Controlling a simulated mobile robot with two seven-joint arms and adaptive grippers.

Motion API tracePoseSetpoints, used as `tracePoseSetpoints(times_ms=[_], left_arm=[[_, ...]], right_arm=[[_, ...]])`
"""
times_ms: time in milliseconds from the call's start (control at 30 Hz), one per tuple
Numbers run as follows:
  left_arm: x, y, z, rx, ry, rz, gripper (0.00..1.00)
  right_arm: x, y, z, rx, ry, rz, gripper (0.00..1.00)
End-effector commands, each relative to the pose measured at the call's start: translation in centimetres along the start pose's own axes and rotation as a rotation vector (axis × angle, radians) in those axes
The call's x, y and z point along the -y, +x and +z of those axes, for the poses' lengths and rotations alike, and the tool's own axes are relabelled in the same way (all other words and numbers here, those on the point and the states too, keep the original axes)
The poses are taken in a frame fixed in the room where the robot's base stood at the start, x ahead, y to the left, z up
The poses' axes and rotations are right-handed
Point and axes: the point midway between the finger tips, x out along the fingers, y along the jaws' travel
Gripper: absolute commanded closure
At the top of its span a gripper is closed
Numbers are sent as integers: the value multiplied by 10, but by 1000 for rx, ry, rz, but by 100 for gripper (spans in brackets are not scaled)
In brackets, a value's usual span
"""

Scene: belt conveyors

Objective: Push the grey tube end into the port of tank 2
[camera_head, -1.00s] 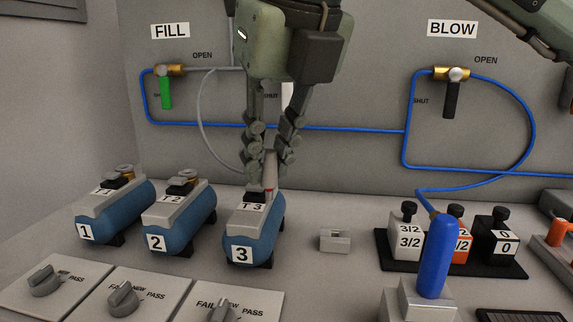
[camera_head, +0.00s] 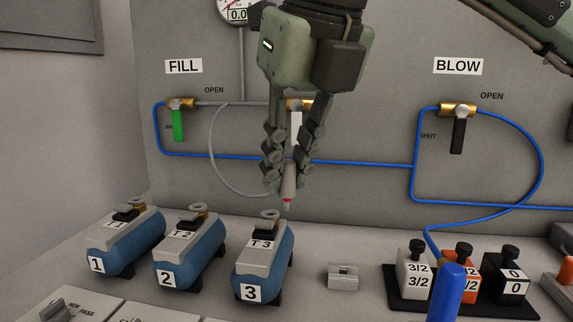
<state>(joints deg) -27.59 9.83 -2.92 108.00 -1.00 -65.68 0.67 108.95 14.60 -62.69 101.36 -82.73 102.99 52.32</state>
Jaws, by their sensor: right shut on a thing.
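My right gripper (camera_head: 288,178) is shut on the grey tube end (camera_head: 289,188), which points down with a red ring near its tip. It hangs in the air above and a little right of tank 3 (camera_head: 262,268), apart from it. The grey tube (camera_head: 214,150) loops from the FILL line to the gripper. Tank 2 (camera_head: 190,256) is blue with a grey top and stands left of tank 3. Its port (camera_head: 195,214) is on top at the back and looks empty. My left gripper is not in view.
Tank 1 (camera_head: 126,240) stands left of tank 2. A small grey block (camera_head: 343,276) and a black rack (camera_head: 408,303) with several valve-topped blocks are to the right. Blue pipe (camera_head: 365,163) runs along the back wall. The air between gripper and tank 2 looks clear.

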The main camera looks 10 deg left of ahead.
Motion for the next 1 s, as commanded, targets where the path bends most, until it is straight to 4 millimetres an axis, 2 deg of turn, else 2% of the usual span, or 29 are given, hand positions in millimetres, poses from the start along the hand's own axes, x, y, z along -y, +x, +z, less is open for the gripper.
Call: tracePoseSetpoints(times_ms=[333, 600, 1000], left_arm=[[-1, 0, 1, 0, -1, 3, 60], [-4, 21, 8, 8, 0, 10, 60], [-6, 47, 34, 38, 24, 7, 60]], right_arm=[[-6, 3, 12, -1, -2, 2, 100], [-15, 12, 32, -1, 0, 2, 100], [-26, 22, 57, -1, 0, 1, 100]])
